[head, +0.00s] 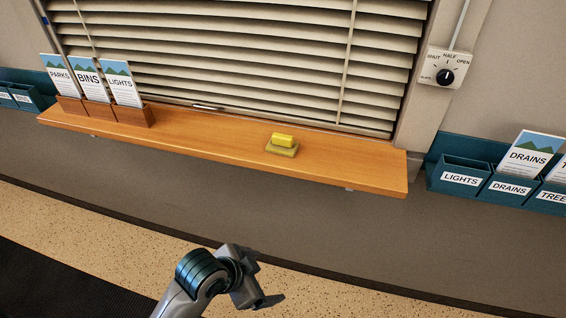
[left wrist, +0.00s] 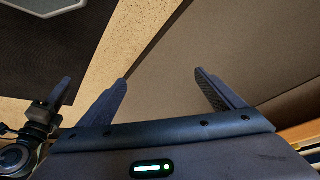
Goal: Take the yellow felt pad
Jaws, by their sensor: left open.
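The yellow felt pad (head: 283,140) is a small bright yellow block. It lies on a flat, duller yellow-olive base (head: 281,150) on the wooden shelf (head: 220,146) under the window blind. My left gripper (head: 270,299) is low in the head view, in front of and below the shelf, well apart from the pad. In the left wrist view its two fingers (left wrist: 162,92) are spread with nothing between them. The pad does not show in the left wrist view. My right gripper cannot be made out for certain in either view.
A wooden holder (head: 97,112) with PARKS, BINS and LIGHTS leaflets stands on the shelf's left end. Teal wall pockets (head: 466,178) hang at the right. A dial switch (head: 443,72) is on the wall beside the slatted blind (head: 240,50). The shelf around the pad is clear.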

